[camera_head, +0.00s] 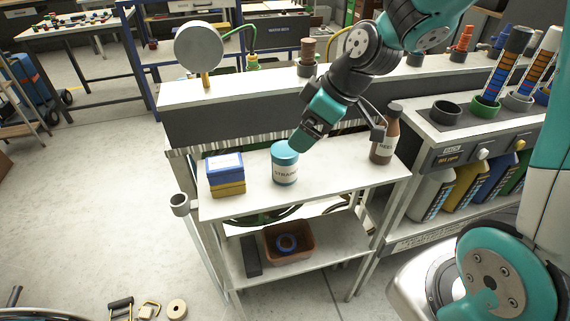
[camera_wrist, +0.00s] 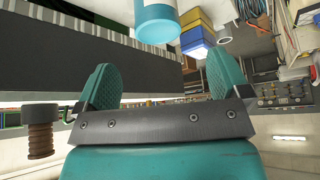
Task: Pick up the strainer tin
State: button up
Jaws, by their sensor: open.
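The strainer tin (camera_head: 285,169) is a white can with a teal-blue lid and a label reading "STRAIN", partly cut off. It stands upright on the upper shelf of the white bench (camera_head: 325,182). My gripper (camera_head: 303,138) is just above and right of it; a teal fingertip overlaps the lid's right edge in the head view, and I cannot tell if it touches. In the wrist view the tin (camera_wrist: 156,22) shows at the top edge, beyond my two spread teal fingers (camera_wrist: 163,80). Nothing is between them.
Stacked blue and yellow boxes (camera_head: 226,175) stand left of the tin. A brown bottle (camera_head: 385,138) stands to the right. A dark raised ledge (camera_head: 236,120) runs behind. A brown bin (camera_head: 290,243) sits on the lower shelf.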

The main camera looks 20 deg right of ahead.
aim_at(286, 149)
jog(key=x, duration=1)
jog(key=shift+w+a+f+p, duration=0.1)
jog(key=shift+w+f+p, duration=0.2)
jog(key=shift+p, duration=0.1)
jog(key=shift+r, duration=0.1)
jog(key=shift+c, duration=0.3)
jog(key=c, duration=1)
